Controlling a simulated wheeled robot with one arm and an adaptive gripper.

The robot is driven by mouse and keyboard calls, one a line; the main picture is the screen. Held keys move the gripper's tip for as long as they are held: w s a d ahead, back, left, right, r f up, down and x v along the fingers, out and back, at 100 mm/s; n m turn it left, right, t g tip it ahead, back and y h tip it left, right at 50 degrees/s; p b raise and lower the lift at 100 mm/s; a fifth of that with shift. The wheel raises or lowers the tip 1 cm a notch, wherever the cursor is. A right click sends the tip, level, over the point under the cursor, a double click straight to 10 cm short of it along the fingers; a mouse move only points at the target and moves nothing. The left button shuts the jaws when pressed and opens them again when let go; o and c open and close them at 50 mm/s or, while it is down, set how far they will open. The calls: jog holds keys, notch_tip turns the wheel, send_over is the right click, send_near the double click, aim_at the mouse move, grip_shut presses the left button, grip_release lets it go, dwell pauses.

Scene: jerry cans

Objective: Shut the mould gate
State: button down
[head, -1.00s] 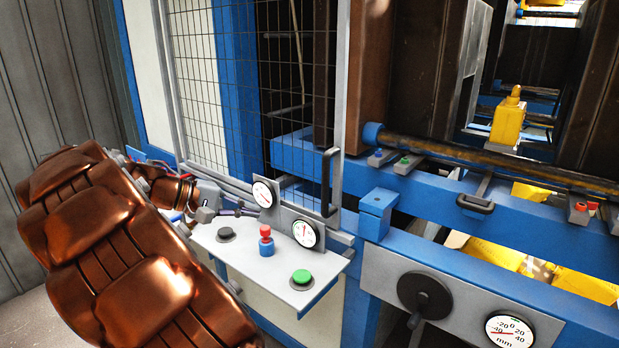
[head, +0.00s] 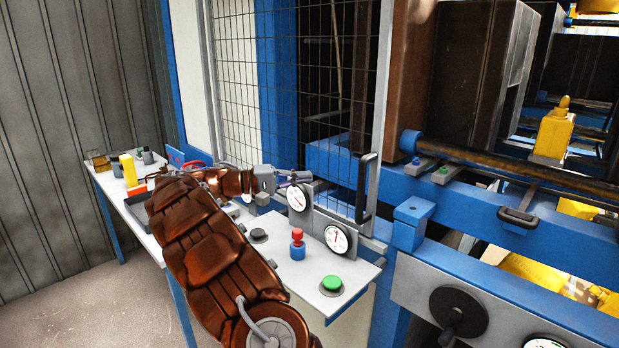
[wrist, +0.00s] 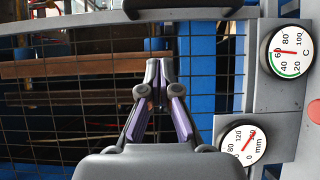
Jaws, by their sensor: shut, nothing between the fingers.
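The mould gate (head: 328,60) is a wire mesh panel in a grey frame, with a dark upright handle (head: 366,188) near its right edge. The opening to its right is uncovered, with the brown mould blocks in plain sight. My gripper (head: 306,177) is left of the handle, above the two gauges, in front of the mesh. In the wrist view my gripper (wrist: 158,65) has its purple-sided fingers together and empty, facing the mesh. A dark bar, apparently the handle (wrist: 182,10), shows at the top edge, apart from the fingertips.
Two gauges, round (head: 298,198) and (head: 337,238), stand on the control shelf with a red knob (head: 297,238) and a green button (head: 331,284). A blue post (head: 412,222) stands right of the gate. A side table (head: 122,200) with small items is at left.

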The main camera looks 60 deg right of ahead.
jog(key=s+d+p, duration=0.3)
jog(key=s+d, duration=0.1)
jog(key=s, duration=0.6)
jog(key=shift+d+p, duration=0.3)
jog(key=shift+d, duration=0.1)
